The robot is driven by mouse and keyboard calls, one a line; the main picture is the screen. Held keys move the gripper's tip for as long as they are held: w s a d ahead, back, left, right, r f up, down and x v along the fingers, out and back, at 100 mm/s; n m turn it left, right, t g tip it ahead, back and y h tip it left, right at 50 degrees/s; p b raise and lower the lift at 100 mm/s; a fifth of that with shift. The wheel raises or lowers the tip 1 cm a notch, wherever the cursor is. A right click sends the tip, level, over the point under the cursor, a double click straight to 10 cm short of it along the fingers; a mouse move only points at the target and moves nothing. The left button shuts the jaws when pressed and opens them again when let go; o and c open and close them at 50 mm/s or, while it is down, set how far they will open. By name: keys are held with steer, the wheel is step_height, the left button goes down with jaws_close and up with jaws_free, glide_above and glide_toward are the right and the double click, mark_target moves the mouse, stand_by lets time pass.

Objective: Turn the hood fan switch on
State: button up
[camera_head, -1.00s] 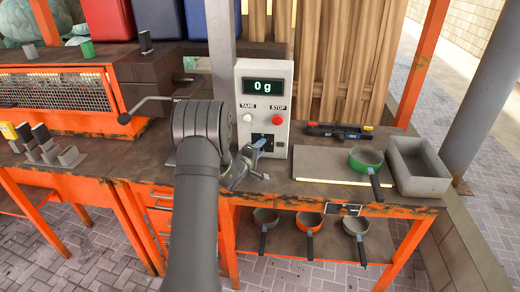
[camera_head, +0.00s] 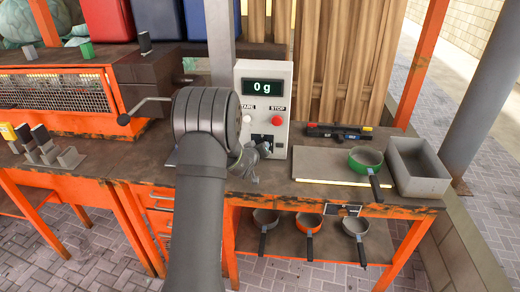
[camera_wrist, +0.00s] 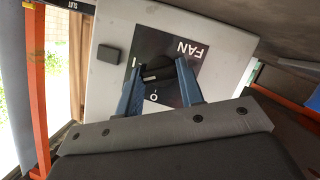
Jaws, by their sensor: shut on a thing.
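A white box (camera_head: 282,72) stands on the workbench, with a "0 g" display, a white TARE button and a red STOP button. Low on its front is a dark switch plate, seen upside down in the wrist view, marked FAN (camera_wrist: 192,49), with an I and an O mark. A black knob (camera_wrist: 156,73) sits on the plate. My gripper (camera_wrist: 159,67) has its blue fingers on either side of the knob, shut on it. The knob's exact pointing is hard to tell. In the head view my wrist partly hides the gripper (camera_head: 262,149).
Right of the box lie a pale board (camera_head: 315,173), a green pan (camera_head: 366,158) and a grey tray (camera_head: 421,181). Small pots hang or rest below the bench. A thin handle (camera_head: 146,103) sticks out at left, near my wrist. A grey post stands behind.

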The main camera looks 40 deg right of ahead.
steer(key=m+y, duration=0.1)
steer(key=m, duration=0.1)
steer(key=m+t+y, duration=0.1)
steer(key=m, duration=0.1)
steer(key=shift+s+d+t, duration=0.1)
steer(key=shift+t, duration=0.2)
stand_by(0.7)
steer(key=o, duration=1)
steer(key=shift+r, duration=0.1)
steer(key=v, duration=1.7)
steer(key=shift+s+d+r, duration=0.1)
steer(key=shift+s+r, duration=0.1)
steer(key=shift+s, duration=0.15)
steer(key=shift+y, duration=0.3)
steer(key=x, duration=1.7)
steer(key=shift+w+d, duration=0.15)
steer(key=shift+w, duration=0.1)
steer(key=shift+r, duration=0.1)
